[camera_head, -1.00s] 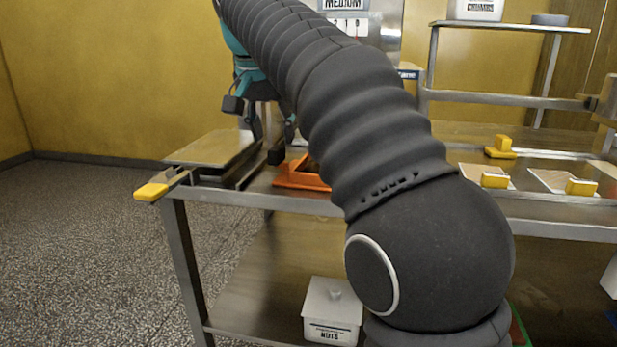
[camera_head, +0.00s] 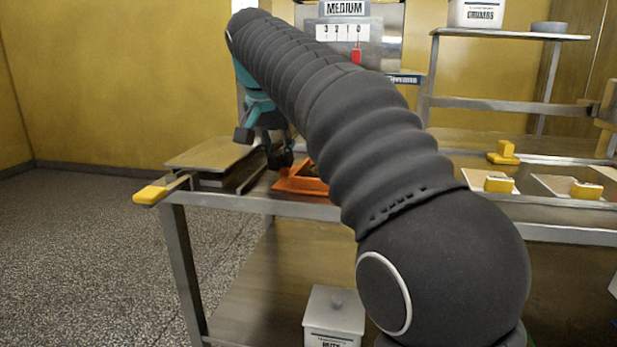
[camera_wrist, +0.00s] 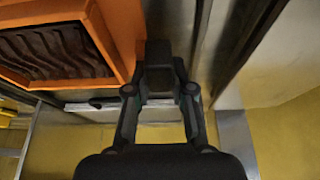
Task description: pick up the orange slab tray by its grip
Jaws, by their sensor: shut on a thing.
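The orange slab tray (camera_head: 299,185) is on the metal table in the head view, partly hidden behind my arm. In the wrist view the orange tray (camera_wrist: 122,38) fills the upper left and holds a dark brown slab with wavy ridges (camera_wrist: 45,52). My gripper (camera_head: 280,158) is at the tray's left end in the head view. In the wrist view my gripper (camera_wrist: 159,62) has its fingertips together beside the tray's orange side. It is shut on the tray's grip, which the fingers mostly hide. I cannot tell whether the tray is clear of the table.
A flat metal plate (camera_head: 212,153) with a yellow handle (camera_head: 150,195) lies left of the tray. Trays with yellow blocks (camera_head: 498,184) are on the right. A panel marked MEDIUM (camera_head: 345,8) stands behind. A white lidded box (camera_head: 334,318) is on the lower shelf.

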